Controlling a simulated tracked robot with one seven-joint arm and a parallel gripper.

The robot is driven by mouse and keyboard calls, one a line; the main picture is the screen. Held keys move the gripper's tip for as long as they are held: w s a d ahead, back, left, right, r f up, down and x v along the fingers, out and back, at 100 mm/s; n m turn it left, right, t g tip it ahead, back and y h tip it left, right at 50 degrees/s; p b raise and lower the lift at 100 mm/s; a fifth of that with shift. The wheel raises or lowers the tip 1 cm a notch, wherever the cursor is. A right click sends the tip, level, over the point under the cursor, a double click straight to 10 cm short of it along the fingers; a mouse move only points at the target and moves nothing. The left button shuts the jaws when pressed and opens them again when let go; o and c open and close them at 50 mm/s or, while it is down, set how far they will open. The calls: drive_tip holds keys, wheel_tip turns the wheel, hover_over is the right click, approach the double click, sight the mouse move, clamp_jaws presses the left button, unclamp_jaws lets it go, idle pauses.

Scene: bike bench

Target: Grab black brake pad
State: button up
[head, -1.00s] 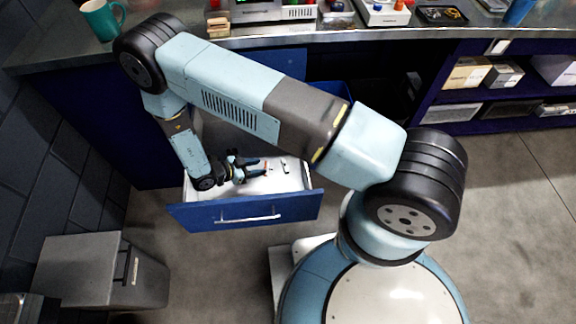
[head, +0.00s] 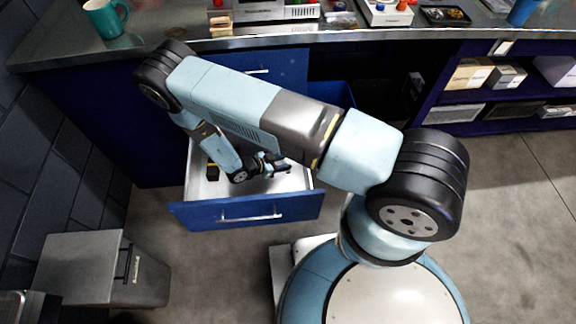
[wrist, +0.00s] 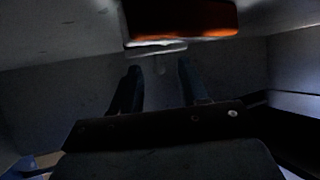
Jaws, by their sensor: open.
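An open blue drawer (head: 250,208) with a pale inside holds my gripper (head: 280,165), which is low in its right part. In the wrist view, my gripper's two dark fingers (wrist: 158,72) are apart, with nothing seen between them. A small black thing with a yellow part (head: 212,171) lies in the drawer's left part, left of my gripper. I cannot tell for sure which item is the black brake pad; the wrist view is very dark.
The drawer's walls stand close around my gripper. The bench top (head: 330,40) overhangs behind, with a teal mug (head: 105,17) at its left. A grey bin (head: 95,268) stands on the floor at left. Shelves with boxes (head: 470,74) are at right.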

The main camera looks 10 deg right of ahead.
drive_tip(key=shift+d+f, duration=0.15)
drive_tip(key=shift+d, duration=0.1)
drive_tip(key=shift+c, duration=0.2)
clamp_jaws()
